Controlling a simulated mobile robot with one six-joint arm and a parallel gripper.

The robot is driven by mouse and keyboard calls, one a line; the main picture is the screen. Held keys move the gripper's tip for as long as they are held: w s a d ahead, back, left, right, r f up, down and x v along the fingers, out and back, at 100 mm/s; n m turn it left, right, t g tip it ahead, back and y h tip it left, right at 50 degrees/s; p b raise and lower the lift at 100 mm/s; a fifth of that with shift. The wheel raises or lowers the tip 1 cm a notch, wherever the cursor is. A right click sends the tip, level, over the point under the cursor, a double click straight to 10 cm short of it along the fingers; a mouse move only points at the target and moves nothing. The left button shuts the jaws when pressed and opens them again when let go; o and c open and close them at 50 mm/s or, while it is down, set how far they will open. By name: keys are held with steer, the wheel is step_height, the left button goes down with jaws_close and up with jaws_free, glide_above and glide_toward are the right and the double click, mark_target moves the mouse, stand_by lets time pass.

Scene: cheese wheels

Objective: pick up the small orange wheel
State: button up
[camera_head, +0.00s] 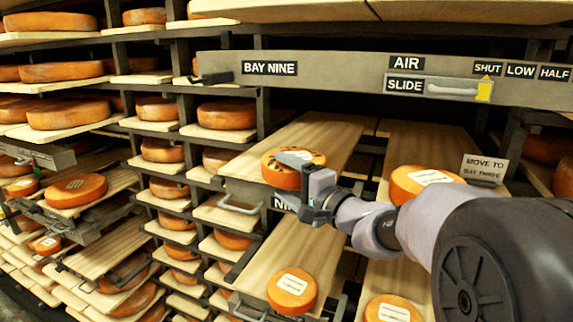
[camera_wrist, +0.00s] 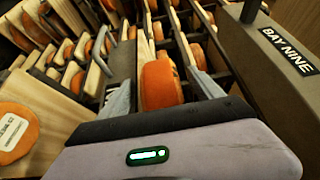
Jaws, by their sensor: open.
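An orange wheel (camera_head: 277,174) with dark marks around its top lies near the front end of a pale board in bay nine. My gripper (camera_head: 293,181) is at this wheel, with one grey finger over its top in the head view; the other finger is largely hidden. In the wrist view an orange wheel (camera_wrist: 158,84) stands between the two spread fingers of my gripper (camera_wrist: 160,88). The jaws are open, and I cannot tell whether either finger touches the wheel.
A labelled wheel (camera_head: 425,182) sits on the board to the right. Labelled wheels (camera_head: 292,291) and (camera_head: 392,309) lie on lower boards. A grey beam marked BAY NINE (camera_head: 330,72) crosses above. Racks of several wheels fill the left. A sign (camera_head: 484,168) stands at right.

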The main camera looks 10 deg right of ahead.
steer(key=shift+s, duration=0.1)
steer(key=c, duration=0.3)
jaws_close()
steer(key=shift+r, duration=0.15)
steer(key=shift+r, duration=0.1)
